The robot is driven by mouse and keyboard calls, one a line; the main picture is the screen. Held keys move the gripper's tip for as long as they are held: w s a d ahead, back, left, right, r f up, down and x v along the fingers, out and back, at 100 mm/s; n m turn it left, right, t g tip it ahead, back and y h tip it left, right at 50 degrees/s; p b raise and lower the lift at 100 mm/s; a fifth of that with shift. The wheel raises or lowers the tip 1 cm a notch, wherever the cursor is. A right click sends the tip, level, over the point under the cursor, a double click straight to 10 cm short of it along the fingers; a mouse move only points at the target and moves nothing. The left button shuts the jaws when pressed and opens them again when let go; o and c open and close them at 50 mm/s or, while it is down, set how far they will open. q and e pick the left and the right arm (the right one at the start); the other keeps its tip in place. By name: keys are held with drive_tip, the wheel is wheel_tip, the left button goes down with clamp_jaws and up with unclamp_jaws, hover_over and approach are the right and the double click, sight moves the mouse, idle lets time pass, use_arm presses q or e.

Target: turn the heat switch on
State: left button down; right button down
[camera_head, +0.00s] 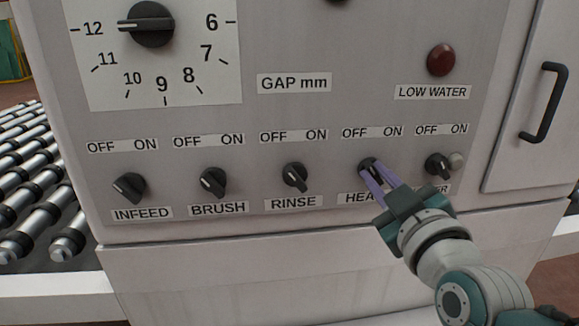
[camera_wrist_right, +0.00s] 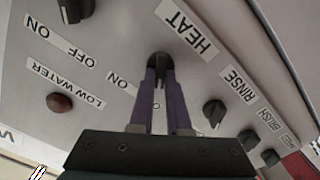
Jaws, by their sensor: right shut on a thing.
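The heat switch is a black rotary knob (camera_head: 367,163) on the grey panel, above the partly covered HEAT label (camera_head: 355,197) and below an OFF/ON label (camera_head: 371,132). My right gripper (camera_head: 373,175) reaches up from the lower right, its two purple fingers around the knob. In the right wrist view the knob (camera_wrist_right: 159,59) sits between the fingertips of the right gripper (camera_wrist_right: 159,75), and the fingers are shut on it. The fingers cover part of the knob, so I cannot tell clearly which way its pointer faces. My left gripper is not in view.
Similar knobs sit along the row: infeed (camera_head: 129,187), brush (camera_head: 213,181), rinse (camera_head: 295,177) and one at the right (camera_head: 437,166), close to my gripper. A dark red low-water lamp (camera_head: 441,60) and a door handle (camera_head: 543,102) are at the upper right. Rollers (camera_head: 35,190) lie left.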

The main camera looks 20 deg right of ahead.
idle(0.6)
drive_tip(key=shift+r+m, duration=0.1)
drive_tip(key=shift+m, duration=1.3)
drive_tip(key=m, duration=0.2)
drive_tip(key=m+p, duration=0.1)
drive_tip(key=m, duration=0.1)
drive_tip(key=shift+d+m, duration=0.2)
drive_tip(key=shift+m, duration=0.1)
drive_tip(key=shift+s+d+m, duration=0.1)
drive_tip(key=shift+d+m, duration=0.05)
drive_tip(key=shift+m, duration=3.35)
drive_tip(key=c, duration=0.9)
unclamp_jaws()
